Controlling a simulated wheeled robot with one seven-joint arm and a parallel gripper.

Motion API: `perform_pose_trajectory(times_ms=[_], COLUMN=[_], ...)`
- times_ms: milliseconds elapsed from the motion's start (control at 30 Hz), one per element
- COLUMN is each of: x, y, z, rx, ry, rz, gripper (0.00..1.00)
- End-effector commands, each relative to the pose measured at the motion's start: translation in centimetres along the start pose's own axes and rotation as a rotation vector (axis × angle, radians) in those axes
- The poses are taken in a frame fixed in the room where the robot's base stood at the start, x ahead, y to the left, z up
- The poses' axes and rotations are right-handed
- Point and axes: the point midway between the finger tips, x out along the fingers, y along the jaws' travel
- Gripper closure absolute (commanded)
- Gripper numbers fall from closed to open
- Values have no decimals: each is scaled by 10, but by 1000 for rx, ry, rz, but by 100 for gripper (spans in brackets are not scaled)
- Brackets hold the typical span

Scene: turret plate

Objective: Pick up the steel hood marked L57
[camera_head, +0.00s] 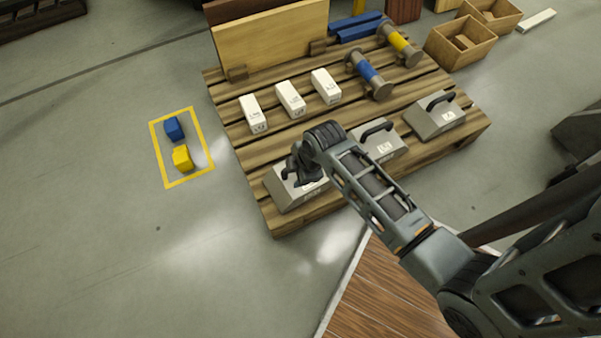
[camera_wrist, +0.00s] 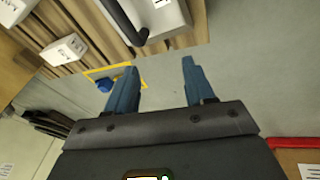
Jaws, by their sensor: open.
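Three grey steel hoods with dark handles stand in a row along the front of a wooden pallet: a left hood (camera_head: 285,197), a middle hood (camera_head: 385,147) and a right hood (camera_head: 437,119). Their labels are too small to read, so I cannot tell which is L57. My gripper (camera_head: 297,172) is over the left hood and partly hides it and its handle. In the wrist view my gripper's blue fingers (camera_wrist: 155,85) are apart with nothing between them. A hood (camera_wrist: 172,22) with its dark handle shows beyond them at the top.
The pallet (camera_head: 240,150) also bears three white blocks (camera_head: 290,99), blue and yellow spools and an upright board (camera_head: 270,40). A yellow floor outline (camera_head: 160,150) holds a blue and a yellow block. Wooden crates (camera_head: 460,42) stand back right.

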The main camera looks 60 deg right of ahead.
Motion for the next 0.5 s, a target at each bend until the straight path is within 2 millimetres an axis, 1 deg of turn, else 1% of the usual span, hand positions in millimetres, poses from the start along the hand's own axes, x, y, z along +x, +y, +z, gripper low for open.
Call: perform_pose_trajectory(times_ms=[33,133,200,300,400,500], x=[25,43,49,53,54,60], y=[17,40,54,67,74,74], z=[8,20,28,36,41,43], rx=[-35,-116,-162,-211,-237,-249], ry=[-14,-32,-36,-37,-35,-34], rz=[-35,-123,-174,-228,-259,-274], gripper=[47,47,47,47,47,47])
